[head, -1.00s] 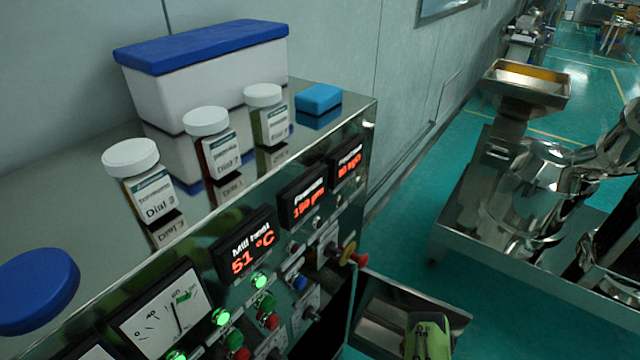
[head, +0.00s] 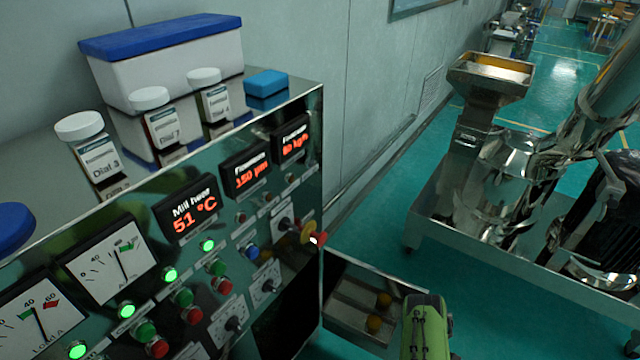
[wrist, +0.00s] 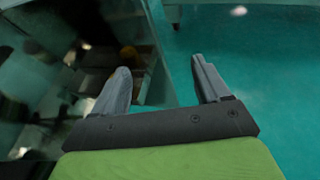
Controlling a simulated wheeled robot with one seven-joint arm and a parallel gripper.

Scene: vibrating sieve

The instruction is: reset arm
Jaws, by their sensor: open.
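My gripper shows in the wrist view (wrist: 160,88), with its two grey fingers apart and nothing between them. Beyond the fingers are the green floor and a blurred metal tray. In the head view only a green part of my arm shows at the bottom, right of the control panel (head: 232,268); the fingers are hidden there. The panel stands at the left, with lit displays, gauges, buttons and a red and yellow knob (head: 312,236).
An open metal tray (head: 350,300) with two yellowish round things juts from the panel's right side. Bottles, a blue-lidded white box (head: 170,75) and a blue block (head: 266,82) stand on the cabinet. Steel machinery (head: 520,160) stands at the right. Green floor lies between.

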